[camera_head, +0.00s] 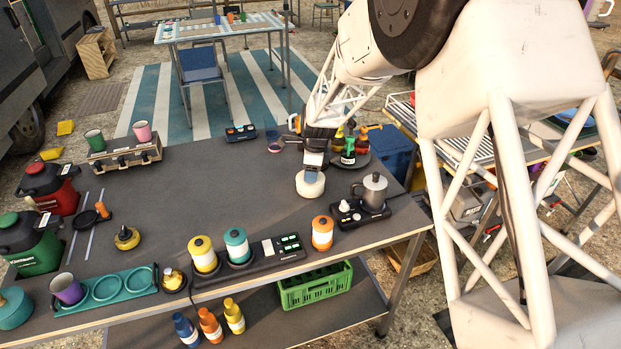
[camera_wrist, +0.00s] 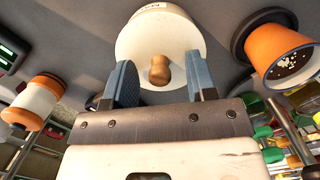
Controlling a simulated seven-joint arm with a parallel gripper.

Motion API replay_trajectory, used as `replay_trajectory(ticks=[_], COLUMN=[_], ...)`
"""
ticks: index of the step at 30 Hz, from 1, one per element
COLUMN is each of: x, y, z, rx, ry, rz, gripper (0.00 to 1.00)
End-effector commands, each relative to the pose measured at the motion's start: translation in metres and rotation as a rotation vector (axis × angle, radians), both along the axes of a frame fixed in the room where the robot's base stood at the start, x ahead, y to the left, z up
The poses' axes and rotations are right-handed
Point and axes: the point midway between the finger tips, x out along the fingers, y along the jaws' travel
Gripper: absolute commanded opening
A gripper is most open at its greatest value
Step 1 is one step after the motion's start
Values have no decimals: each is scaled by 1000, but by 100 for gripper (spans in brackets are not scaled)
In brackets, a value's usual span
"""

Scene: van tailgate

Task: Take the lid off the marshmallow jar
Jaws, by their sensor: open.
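The marshmallow jar (camera_head: 310,187) is a squat cream-white pot standing on the dark table below my gripper (camera_head: 313,165). In the wrist view its pale round lid (camera_wrist: 143,43) shows, with a small wooden knob (camera_wrist: 159,70) on top, and part of some lettering at the upper edge. The lid looks seated on the jar. My gripper (camera_wrist: 160,80) is open, with one blue-grey finger on each side of the knob. I see a gap between each finger and the knob. In the head view the gripper hides the knob.
A moka pot (camera_head: 374,192) stands on a small burner just right of the jar. A round tray with bottles (camera_head: 348,152) sits behind it. An orange-and-white canister (camera_head: 322,233) stands in front, near the table edge. The table left of the jar is clear.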

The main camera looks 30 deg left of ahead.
Motion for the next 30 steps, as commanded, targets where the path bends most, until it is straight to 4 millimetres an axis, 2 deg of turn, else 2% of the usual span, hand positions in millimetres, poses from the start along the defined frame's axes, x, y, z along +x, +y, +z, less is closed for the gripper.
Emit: replay_trajectory(ticks=[7, 17, 30], x=[0, 0, 0], y=[0, 0, 0], z=[0, 0, 7], rx=[0, 0, 0], ry=[0, 0, -1], rz=[0, 0, 0], gripper=[52, 1, 0])
